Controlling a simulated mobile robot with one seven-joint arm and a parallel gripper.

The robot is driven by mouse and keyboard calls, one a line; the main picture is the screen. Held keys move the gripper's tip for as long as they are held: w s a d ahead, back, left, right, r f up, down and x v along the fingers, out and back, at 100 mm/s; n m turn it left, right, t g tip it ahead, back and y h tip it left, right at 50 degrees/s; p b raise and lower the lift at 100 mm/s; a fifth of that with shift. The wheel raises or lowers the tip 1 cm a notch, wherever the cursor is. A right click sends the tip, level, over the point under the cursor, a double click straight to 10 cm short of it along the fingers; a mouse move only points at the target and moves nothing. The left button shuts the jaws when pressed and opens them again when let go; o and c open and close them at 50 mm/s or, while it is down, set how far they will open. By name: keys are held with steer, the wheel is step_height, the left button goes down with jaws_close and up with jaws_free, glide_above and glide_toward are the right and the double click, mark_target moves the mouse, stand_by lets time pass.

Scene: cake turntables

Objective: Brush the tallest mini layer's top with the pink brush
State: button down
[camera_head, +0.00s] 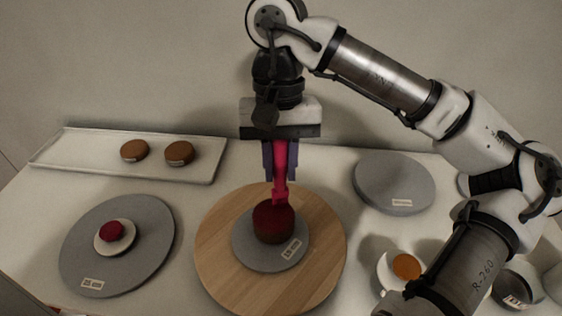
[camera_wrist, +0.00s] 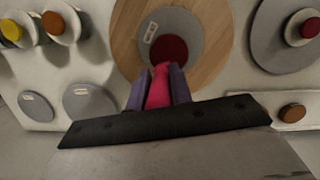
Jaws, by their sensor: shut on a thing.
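My gripper (camera_head: 280,176) points down in the head view, its purple fingers shut on the pink brush (camera_head: 280,190). The brush also shows between the fingers in the wrist view (camera_wrist: 158,88). Its tip is at the far edge of the top of a mini layer (camera_head: 273,224), brown-sided with a dark red top. I cannot tell whether the tip touches it. This layer looks taller than the others and also shows in the wrist view (camera_wrist: 170,47). It stands on a small grey disc (camera_head: 270,263) on a round wooden board (camera_head: 215,240).
A grey turntable (camera_head: 80,250) at left bears a red-topped layer (camera_head: 112,231) on a white plate. A white tray (camera_head: 80,145) at the back holds two brown layers. An empty grey turntable (camera_head: 395,180) is at right. An orange-brown disc (camera_head: 407,266) lies near my arm.

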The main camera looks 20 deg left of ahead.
mark_target(280, 145)
steer(key=p+v, duration=0.1)
steer(key=v, duration=0.1)
steer(key=s+p+v, duration=0.1)
steer(key=p+v, duration=0.3)
steer(key=shift+s+d+r, duration=0.1)
steer(key=shift+d+r, duration=0.2)
steer(key=shift+r, duration=0.25)
steer(key=shift+f, duration=0.1)
